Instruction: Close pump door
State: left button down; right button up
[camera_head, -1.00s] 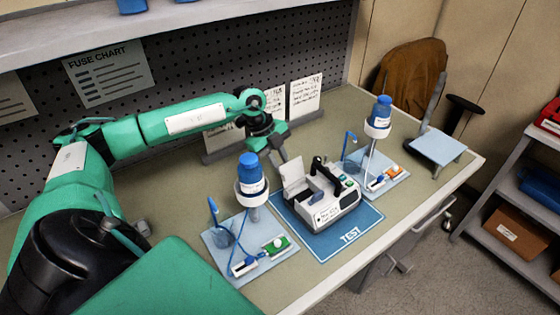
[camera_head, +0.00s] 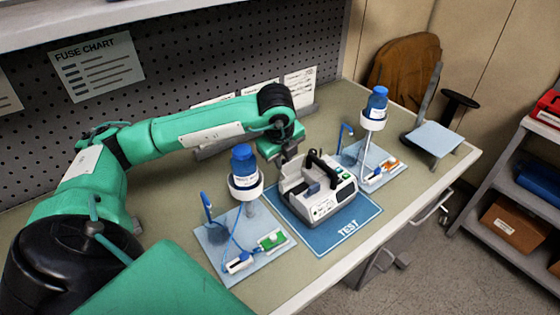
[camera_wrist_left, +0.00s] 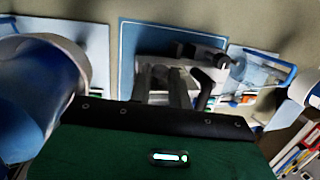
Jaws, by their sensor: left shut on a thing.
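The white and grey pump (camera_head: 335,203) sits on the blue TEST mat (camera_head: 352,240), with a black handle on top. Its pale door (camera_head: 291,174) is at the pump's left rear side and is partly hidden by my gripper. My left gripper (camera_head: 287,160) comes down from behind and is shut on the door. In the left wrist view, the two dark fingers (camera_wrist_left: 163,85) reach to the pump, whose body is dim and mostly covered there. My right gripper is not in view.
A blue bottle (camera_head: 243,163) on a stand rises close to the pump's left, on a pale board (camera_head: 215,240). Another blue bottle (camera_head: 376,103) stands behind right. A light blue chair-shaped stand (camera_head: 434,138) is at the far right. The front bench strip is clear.

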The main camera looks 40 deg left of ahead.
pick_arm(q)
jog(key=shift+d+y, duration=0.25)
jog(key=shift+y, duration=0.05)
jog(key=shift+s+b, duration=0.1)
jog(key=shift+b, duration=0.25)
jog(key=c, duration=1.3)
grip_release()
jog(key=shift+d, duration=0.1)
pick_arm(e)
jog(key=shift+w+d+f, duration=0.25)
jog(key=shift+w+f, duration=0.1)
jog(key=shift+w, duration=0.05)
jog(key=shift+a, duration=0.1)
pick_arm(q)
jog(key=shift+r, duration=0.2)
jog(key=v, duration=1.3)
jog(key=shift+s+d, duration=0.15)
jog(key=shift+d, duration=0.05)
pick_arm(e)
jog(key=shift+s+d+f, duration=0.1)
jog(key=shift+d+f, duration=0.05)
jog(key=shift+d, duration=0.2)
